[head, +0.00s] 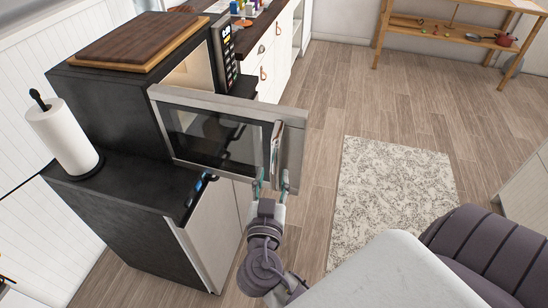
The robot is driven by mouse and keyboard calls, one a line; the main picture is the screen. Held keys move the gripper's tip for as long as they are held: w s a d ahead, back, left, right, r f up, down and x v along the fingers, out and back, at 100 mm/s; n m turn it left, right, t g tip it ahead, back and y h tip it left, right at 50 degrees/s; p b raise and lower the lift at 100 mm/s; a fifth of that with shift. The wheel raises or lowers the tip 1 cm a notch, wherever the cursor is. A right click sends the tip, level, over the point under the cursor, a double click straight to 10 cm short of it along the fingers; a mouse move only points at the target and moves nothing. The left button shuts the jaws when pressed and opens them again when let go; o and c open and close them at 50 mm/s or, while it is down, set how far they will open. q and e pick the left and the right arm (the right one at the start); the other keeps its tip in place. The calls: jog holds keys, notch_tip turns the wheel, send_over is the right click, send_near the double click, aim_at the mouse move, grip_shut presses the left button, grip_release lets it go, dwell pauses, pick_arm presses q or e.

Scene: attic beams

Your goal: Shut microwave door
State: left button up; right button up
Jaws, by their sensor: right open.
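The microwave (112,105) is a dark box on a black counter. Its door (215,138), with a light frame and dark glass, stands open, swung out from the body, and part of the pale interior shows behind it. The upright metal handle (276,148) is at the door's right end. My right gripper (271,182) is open at the handle's lower end, with one finger on each side of it in the picture; I cannot tell whether they touch it. My left gripper is not in view.
A wooden board (131,41) lies on the microwave. A paper towel roll (63,138) stands on the counter (135,187) to the left. White cabinets (282,55) stand behind. A patterned rug (390,195) and open wooden floor (385,100) are to the right.

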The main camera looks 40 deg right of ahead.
aim_at(274, 168)
jog(key=shift+p+x, duration=0.65)
jog(key=shift+x, duration=1.6)
grip_shut()
